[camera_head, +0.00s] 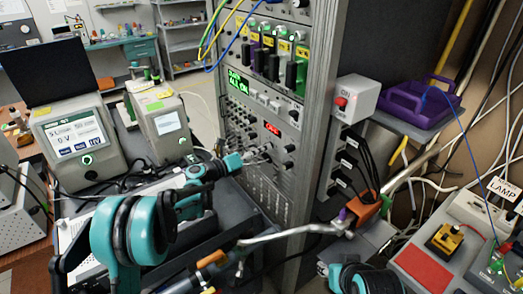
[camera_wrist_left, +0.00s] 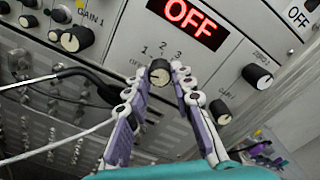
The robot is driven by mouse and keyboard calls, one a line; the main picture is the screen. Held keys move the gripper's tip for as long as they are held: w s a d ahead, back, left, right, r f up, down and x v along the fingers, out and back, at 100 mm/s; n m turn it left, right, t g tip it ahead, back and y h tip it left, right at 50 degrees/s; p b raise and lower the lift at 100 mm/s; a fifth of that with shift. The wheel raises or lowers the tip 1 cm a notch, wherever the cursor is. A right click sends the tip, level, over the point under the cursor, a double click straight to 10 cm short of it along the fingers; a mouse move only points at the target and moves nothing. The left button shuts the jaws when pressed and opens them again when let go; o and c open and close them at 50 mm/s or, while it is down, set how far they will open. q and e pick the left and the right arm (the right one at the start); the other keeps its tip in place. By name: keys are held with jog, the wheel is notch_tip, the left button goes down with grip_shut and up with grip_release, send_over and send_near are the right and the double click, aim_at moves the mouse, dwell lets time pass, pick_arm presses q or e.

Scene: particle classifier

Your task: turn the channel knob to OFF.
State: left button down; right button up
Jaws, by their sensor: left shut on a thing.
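The channel knob (camera_wrist_left: 160,74) is a small dark knob with a pale face, on a light panel in the left wrist view. The marks OFF, 1, 2 and 3 stand around its left and upper side. A red display (camera_wrist_left: 190,20) above it reads OFF. My left gripper (camera_wrist_left: 157,77) is shut on the knob, with one purple-padded finger on each side. In the head view my left gripper (camera_head: 257,155) reaches the rack panel, and its fingers hide the knob. I cannot make out which mark the knob points to. My right gripper is not in view.
A black cable (camera_wrist_left: 85,75) runs close to the left finger. In the head view the tall rack (camera_head: 310,130) has a red-button box (camera_head: 354,98) on its side.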

pick_arm(q)
jog(key=shift+f+n, duration=0.1)
jog(key=shift+n, duration=0.5)
jog(key=shift+s, duration=0.1)
jog(key=c, duration=1.3)
grip_release()
jog(key=v, duration=1.2)
